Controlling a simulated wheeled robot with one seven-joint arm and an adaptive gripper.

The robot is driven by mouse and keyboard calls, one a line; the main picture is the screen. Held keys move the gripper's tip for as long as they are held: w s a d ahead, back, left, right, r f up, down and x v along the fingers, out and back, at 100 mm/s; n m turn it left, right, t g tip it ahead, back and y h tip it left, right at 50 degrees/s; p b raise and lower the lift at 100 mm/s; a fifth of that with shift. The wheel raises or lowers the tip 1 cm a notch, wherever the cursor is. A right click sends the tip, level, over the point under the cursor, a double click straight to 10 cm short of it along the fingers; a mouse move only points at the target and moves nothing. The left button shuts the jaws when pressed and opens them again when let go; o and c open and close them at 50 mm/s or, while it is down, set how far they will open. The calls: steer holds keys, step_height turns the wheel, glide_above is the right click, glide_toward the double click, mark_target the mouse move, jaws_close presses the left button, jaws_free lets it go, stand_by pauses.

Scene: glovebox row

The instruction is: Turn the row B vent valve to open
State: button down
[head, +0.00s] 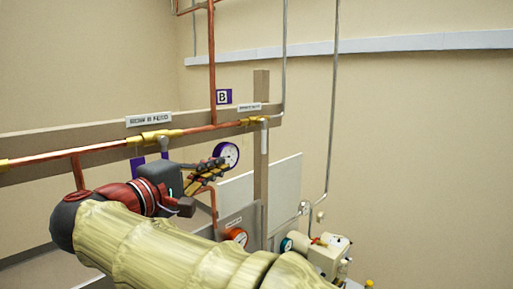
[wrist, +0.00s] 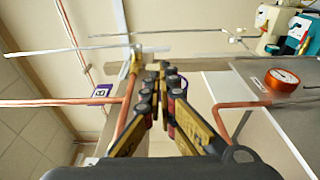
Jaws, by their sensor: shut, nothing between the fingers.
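A small brass valve (head: 250,121) sits on the copper pipe near the right end of the beige rail, below a small label (head: 249,107) whose print is too small to read surely. A short grey piece hangs beside it, perhaps its handle. A purple B sign (head: 223,97) is just up and left. In the wrist view a brass fitting (wrist: 133,64) shows left of the fingertips; it seems to be the same valve. My gripper (head: 225,166) is shut and empty, below and left of this valve in the head view, apart from it. Its fingers (wrist: 160,72) point toward the rail.
A larger brass valve (head: 155,137) sits further left under a ROW B FEED label (head: 148,120). A purple-rimmed gauge (head: 227,153) is close behind my fingers. A red-orange dial (head: 236,236) and a cream-coloured device (head: 330,254) are lower right. A wooden post (head: 261,165) stands right of the gripper.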

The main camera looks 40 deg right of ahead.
mark_target(263, 146)
steer(key=p+x, duration=0.2)
steer(key=x, duration=1.5)
steer(key=shift+d+f+p, duration=0.15)
steer(key=shift+d+p, duration=0.1)
steer(key=shift+p, duration=0.15)
steer(key=shift+f+b, duration=0.1)
steer(key=shift+b, duration=0.3)
steer(key=shift+f+b, duration=0.15)
steer(key=shift+b, duration=0.3)
steer(key=shift+d+b, duration=0.15)
steer(key=shift+b, duration=0.15)
